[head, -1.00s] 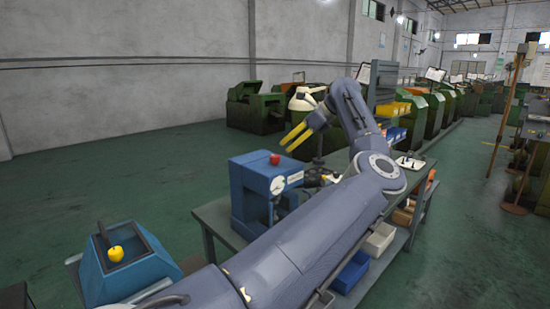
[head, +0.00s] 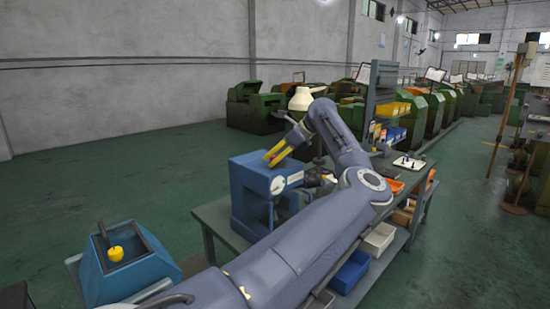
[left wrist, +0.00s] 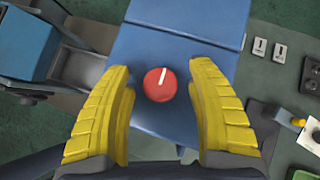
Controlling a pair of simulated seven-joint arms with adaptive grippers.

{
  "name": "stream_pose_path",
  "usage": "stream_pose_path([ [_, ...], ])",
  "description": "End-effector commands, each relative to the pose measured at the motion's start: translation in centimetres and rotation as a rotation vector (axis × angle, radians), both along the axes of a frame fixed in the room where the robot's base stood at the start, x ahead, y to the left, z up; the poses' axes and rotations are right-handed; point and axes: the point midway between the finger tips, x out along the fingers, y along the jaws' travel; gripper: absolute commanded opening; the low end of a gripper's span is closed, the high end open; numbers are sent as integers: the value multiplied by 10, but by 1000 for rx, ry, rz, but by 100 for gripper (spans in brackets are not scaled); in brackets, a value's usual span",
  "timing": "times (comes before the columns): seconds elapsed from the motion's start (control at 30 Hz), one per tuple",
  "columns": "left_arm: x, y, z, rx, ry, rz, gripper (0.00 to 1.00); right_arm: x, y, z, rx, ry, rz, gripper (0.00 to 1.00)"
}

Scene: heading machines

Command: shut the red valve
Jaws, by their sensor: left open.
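The red valve (left wrist: 160,84) is a round red knob with a white line on it, on top of the blue machine (head: 250,190). In the left wrist view it lies between the tips of my left gripper's two yellow fingers, with a gap on each side. My left gripper (head: 277,154) is open above the machine's top. In the head view the gripper hides the valve. I cannot tell from these views how far the fingers are above it. My right gripper is not in view.
The blue machine stands on a grey workbench (head: 215,218). A blue box-shaped unit with a yellow knob (head: 116,253) is at the lower left. A white lamp (head: 302,100) and a shelf rack with yellow bins (head: 392,109) stand behind. The green floor at left is clear.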

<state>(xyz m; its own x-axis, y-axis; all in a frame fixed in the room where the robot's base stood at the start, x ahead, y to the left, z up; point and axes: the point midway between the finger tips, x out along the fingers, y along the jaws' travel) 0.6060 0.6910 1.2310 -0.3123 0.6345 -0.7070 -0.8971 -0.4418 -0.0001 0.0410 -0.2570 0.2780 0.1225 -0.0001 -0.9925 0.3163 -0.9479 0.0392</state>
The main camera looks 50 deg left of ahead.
Motion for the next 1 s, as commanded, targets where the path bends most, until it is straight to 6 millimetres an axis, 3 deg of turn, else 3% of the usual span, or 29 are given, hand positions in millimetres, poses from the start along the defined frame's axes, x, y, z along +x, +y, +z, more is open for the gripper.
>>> stream_pose_path([
  [0.1,0,0,0,0,0,0,56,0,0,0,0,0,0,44],
  [0.57,0,0,0,0,0,0,3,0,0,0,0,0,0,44],
  [1.0,0,-1,-1,0,0,-44,2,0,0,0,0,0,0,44],
])
